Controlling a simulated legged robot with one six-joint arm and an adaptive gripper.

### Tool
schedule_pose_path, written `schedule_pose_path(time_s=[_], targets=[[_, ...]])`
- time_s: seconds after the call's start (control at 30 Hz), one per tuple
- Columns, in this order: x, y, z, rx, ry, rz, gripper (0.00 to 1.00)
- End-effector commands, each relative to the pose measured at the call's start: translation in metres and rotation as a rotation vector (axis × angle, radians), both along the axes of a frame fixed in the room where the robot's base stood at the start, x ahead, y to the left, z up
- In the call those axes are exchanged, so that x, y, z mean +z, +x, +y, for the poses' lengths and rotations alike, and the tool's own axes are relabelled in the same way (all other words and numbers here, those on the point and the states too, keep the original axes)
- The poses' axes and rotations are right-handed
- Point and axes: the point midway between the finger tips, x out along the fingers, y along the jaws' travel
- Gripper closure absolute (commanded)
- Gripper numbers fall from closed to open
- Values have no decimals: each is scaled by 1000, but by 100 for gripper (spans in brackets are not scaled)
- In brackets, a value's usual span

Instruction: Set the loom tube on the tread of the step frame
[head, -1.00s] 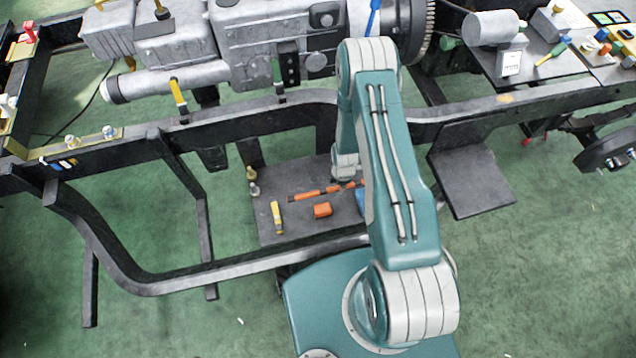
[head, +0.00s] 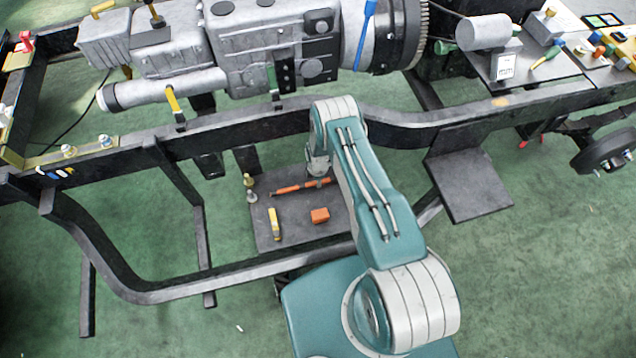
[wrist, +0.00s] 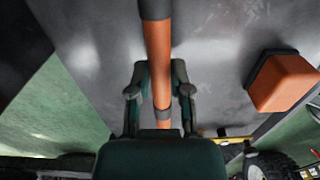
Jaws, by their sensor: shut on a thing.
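The loom tube (head: 290,188) is a thin orange tube with dark bands. It lies across the view at the back of a dark grey plate (head: 262,240) inside the chassis frame. My gripper (head: 319,179) is over the tube's right part, with its fingers mostly hidden by my arm. In the wrist view the tube (wrist: 157,60) runs between the two fingers of my gripper (wrist: 157,85), which is shut on it. I cannot tell whether the tube touches the plate. A second dark plate (head: 468,185) stands right of my arm, empty. I cannot tell which plate is the tread.
An orange block (head: 319,215), a yellow-handled tool (head: 274,223) and small fittings (head: 250,188) are on the plate around the tube. A dark chassis rail (head: 235,120) crosses behind, and a lower curved rail (head: 190,288) passes in front. The engine (head: 265,50) stands behind.

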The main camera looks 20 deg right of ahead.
Motion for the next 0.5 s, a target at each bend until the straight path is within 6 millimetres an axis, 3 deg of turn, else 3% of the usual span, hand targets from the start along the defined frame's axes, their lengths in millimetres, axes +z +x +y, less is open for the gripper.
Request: schedule_pose_path(time_s=[0.1, 0.5], targets=[[-15, -2, 0, 0, 0, 2, 100], [-20, -1, 0, -1, 0, 1, 100]])
